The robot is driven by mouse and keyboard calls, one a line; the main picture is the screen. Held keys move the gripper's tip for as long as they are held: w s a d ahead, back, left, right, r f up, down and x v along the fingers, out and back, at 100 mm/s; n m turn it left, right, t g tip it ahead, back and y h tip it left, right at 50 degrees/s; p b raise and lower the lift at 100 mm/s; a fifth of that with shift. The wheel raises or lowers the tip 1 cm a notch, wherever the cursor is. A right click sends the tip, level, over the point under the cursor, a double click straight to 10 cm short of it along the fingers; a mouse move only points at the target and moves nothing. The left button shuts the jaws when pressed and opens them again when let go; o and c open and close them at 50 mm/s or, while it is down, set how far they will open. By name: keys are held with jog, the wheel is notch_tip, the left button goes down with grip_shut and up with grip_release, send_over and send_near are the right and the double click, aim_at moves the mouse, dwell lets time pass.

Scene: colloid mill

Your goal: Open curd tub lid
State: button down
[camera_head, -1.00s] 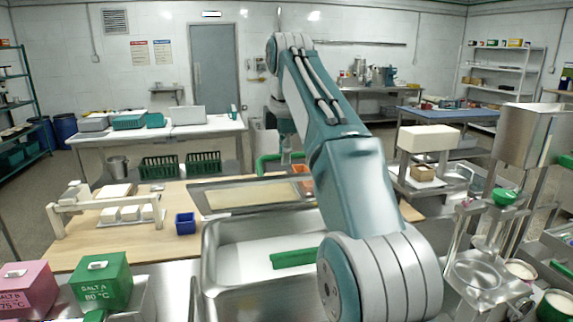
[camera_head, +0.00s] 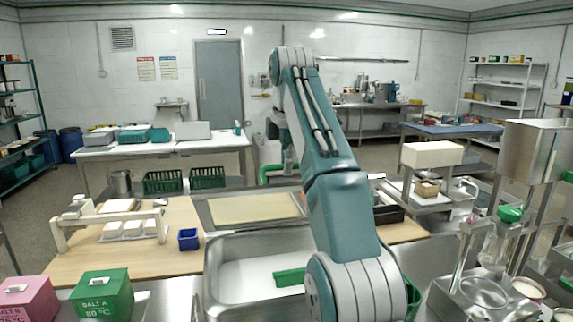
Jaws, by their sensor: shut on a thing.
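My arm stands in the middle and bends down behind its own elbow. My gripper (camera_head: 286,156) shows small and partly hidden beyond the upper arm, low at the far side of the wooden table. It looks shut, with a curved green part (camera_head: 272,173) right at it. I cannot tell whether this green part belongs to the curd tub lid. No tub or lid shows clearly there. A steel basin (camera_head: 218,285) with a white inside stands in front, with a green bar (camera_head: 290,277) across it, partly behind my arm.
A wooden table (camera_head: 165,255) bears a small blue bin (camera_head: 188,239), a white press frame (camera_head: 62,235) and a shallow steel tray (camera_head: 207,215). Green and pink boxes stand front left. A black tray (camera_head: 388,214) lies right of my arm. Steel equipment (camera_head: 535,150) crowds the right.

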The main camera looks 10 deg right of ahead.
jog(key=c, duration=0.6)
grip_release()
jog(key=shift+w+f, duration=0.3)
jog(key=shift+f, duration=0.05)
jog(key=shift+c, duration=0.2)
jog(key=shift+r, duration=0.15)
jog(key=shift+s+r, duration=0.1)
jog(key=shift+s, duration=0.05)
jog(key=shift+s, duration=0.2)
